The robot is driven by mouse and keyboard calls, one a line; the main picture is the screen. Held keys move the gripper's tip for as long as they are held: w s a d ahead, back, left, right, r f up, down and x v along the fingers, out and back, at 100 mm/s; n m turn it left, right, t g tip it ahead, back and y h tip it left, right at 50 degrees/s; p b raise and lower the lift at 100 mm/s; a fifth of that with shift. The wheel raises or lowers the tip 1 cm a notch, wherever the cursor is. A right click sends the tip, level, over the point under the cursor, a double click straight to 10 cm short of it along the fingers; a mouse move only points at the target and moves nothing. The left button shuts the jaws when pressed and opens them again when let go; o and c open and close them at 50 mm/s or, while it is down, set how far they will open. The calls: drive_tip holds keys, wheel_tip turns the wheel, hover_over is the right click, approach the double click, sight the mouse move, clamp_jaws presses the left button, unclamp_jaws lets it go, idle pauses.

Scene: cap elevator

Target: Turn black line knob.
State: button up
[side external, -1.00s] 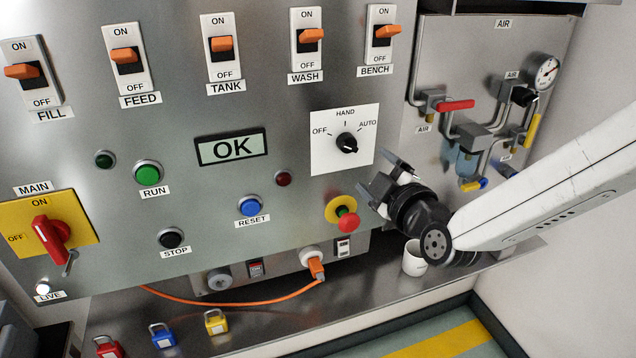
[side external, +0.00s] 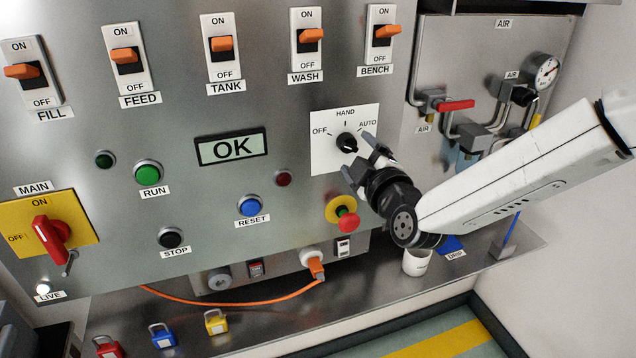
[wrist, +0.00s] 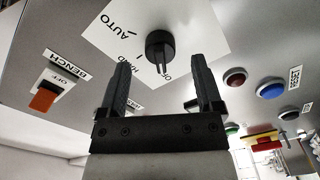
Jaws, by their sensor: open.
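The black selector knob (side external: 346,142) sits on a white plate (side external: 322,158) marked OFF, HAND and AUTO.
A red emergency button (side external: 347,221) on a yellow ring is just below my gripper. Air pipes with a red lever (side external: 456,106) are to the right. The BENCH switch (side external: 383,35) is above. A white mug (side external: 416,263) stands on the shelf under my wrist.

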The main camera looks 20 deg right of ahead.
sight(354, 150)
drive_tip(key=shift+w, duration=1.65)
clamp_jaws()
